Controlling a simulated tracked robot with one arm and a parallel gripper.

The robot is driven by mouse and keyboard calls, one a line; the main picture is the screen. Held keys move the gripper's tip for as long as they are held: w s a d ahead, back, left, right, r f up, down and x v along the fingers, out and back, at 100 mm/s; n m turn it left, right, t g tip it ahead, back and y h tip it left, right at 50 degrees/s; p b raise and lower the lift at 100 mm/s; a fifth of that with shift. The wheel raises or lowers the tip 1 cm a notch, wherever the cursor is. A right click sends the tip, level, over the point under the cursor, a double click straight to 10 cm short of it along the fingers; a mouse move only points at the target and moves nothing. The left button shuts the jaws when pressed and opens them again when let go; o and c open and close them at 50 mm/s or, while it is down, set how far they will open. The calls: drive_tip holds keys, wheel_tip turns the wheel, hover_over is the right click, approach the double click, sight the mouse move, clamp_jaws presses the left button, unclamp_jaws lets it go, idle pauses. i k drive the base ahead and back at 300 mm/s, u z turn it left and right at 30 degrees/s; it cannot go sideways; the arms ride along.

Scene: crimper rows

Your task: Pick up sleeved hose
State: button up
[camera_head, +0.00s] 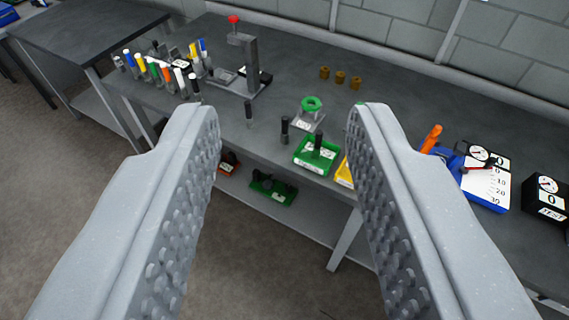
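My gripper (288,125) is open and empty. Its two grey ridged fingers are spread wide, with the workbench beyond and below them. Dark upright pieces that look like short hoses show between the fingers: one stands on the bench (249,114) left of centre, and another stands near the front edge (284,130). A third dark piece (317,145) stands in a green tray (309,164). I cannot tell which of them carries a sleeve. A grey press with a red knob (243,62) stands farther back. My gripper touches none of them.
Several coloured upright pieces (154,70) stand in rows at the left. A green ring on a stand (311,104), brass-coloured rings (340,78), a yellow tray (344,172), a blue gauge device (484,180) and a black test box (546,197) are on the bench. Bins (273,188) sit below.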

sight(284, 133)
drive_tip(key=u, duration=0.2)
drive_tip(key=k, duration=0.3)
drive_tip(key=z, duration=1.05)
drive_tip(key=i, duration=2.2)
drive_tip(key=u, duration=0.85)
